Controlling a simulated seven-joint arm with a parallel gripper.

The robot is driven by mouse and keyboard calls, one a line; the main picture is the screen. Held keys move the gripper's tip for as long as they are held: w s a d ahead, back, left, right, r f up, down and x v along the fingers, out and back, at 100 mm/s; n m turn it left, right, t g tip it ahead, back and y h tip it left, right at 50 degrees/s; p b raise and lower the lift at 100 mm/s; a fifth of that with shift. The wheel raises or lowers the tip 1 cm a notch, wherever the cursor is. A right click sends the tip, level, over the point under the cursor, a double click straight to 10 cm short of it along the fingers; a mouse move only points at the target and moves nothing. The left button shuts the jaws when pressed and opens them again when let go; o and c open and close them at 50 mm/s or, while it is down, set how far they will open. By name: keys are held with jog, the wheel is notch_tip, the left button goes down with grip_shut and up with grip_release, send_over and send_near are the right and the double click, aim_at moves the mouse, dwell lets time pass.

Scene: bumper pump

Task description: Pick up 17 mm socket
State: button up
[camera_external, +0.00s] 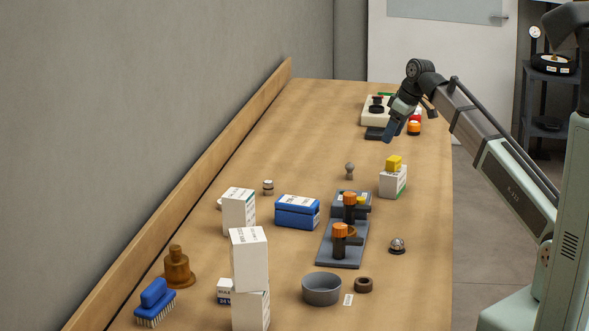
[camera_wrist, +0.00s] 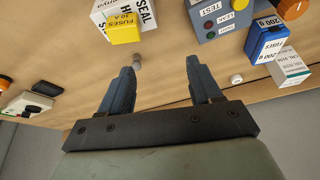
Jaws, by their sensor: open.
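I cannot tell for sure which thing is the 17 mm socket. A small grey piece with a rounded top (camera_external: 350,170) stands alone mid-table; in the wrist view it (camera_wrist: 138,60) shows just beyond my left finger. A small pale, dark-banded cylinder (camera_external: 268,187) stands further left; a small white round piece in the wrist view (camera_wrist: 236,79) appears to be the same. My gripper (camera_external: 389,131) is over the far right of the table, apart from both. In the wrist view its fingers (camera_wrist: 160,66) are spread, with only bare wood between them.
A white box (camera_external: 392,182) with a yellow box (camera_external: 394,162) on it stands right of the grey piece. A grey pump unit (camera_external: 326,252), blue box (camera_external: 297,213) and stacked white boxes (camera_external: 249,260) stand nearer. A cream unit (camera_external: 370,117) is beside my gripper.

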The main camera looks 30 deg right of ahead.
jog(key=w+a+f+n+g, duration=0.1)
jog(key=w+a+f, duration=0.1)
jog(key=a, duration=0.5)
jog(key=w+a+f+n, duration=0.1)
jog(key=w+a+f, duration=0.1)
jog(key=a, duration=0.6)
jog(key=m+t, duration=0.1)
jog(key=m, duration=0.1)
send_near(269, 182)
jog(key=x, duration=1)
jog(key=shift+f, duration=0.2)
grip_shut()
